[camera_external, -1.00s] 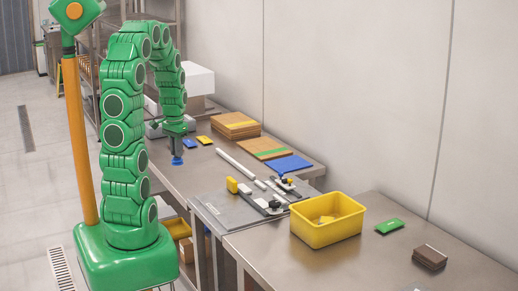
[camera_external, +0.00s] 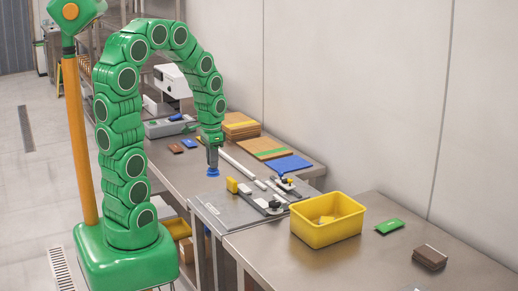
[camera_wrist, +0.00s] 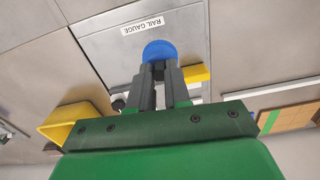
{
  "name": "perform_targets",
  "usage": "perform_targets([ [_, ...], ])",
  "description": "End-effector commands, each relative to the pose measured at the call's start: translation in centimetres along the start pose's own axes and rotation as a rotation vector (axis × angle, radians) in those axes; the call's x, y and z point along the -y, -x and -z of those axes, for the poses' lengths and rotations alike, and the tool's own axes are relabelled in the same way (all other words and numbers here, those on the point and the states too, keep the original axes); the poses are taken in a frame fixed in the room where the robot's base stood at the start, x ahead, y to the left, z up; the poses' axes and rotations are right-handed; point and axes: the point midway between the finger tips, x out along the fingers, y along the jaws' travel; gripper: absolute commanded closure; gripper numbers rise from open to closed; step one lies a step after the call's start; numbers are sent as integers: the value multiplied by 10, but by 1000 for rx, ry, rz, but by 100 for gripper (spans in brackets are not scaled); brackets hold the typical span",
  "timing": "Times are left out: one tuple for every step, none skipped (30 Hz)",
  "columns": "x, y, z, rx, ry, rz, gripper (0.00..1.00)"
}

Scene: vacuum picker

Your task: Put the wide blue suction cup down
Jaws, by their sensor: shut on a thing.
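The wide blue suction cup (camera_external: 213,173) is in my gripper (camera_external: 212,158), pointing down. It is at the near-left part of the grey rail gauge plate (camera_external: 212,206), close to its left edge; I cannot tell whether it touches the surface. In the wrist view the round blue cup (camera_wrist: 160,49) sits at the tips of my gripper (camera_wrist: 159,68), whose fingers are close together on it. The label "RAIL GAUGE" on the plate (camera_wrist: 105,45) shows just beyond the cup. The cup's underside is hidden.
A yellow block (camera_external: 232,185) and black-knobbed clamps (camera_external: 274,204) stand on the plate. A yellow bin (camera_external: 325,232) is to the right. A blue pad (camera_external: 288,165), wooden boards (camera_external: 262,148) and a white rail (camera_external: 240,167) lie behind.

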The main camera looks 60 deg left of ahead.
Motion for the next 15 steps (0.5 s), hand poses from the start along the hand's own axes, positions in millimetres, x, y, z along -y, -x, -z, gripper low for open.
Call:
perform_targets([
  [-11, 1, 2, 0, -28, 0, 100],
  [-16, 1, 2, 0, -41, 0, 100],
  [-24, 2, 3, 0, -60, 0, 100],
  [-29, 2, 4, -1, -73, 0, 100],
  [-35, 2, 4, -1, -88, 1, 100],
  [-42, 3, 5, -2, -106, 1, 100],
  [-47, 3, 5, -2, -120, 1, 100],
  [-52, 4, 5, -3, -133, 1, 100],
  [-60, 4, 5, -3, -153, 1, 100],
  [-65, 5, 5, -3, -166, 2, 100],
  [-70, 5, 5, -4, -180, 2, 100],
  [-77, 5, 5, -4, -198, 2, 100],
  [-83, 6, 4, -4, -213, 2, 100],
  [-88, 6, 4, -4, -226, 2, 100],
  [-95, 6, 3, -3, -245, 1, 100],
])
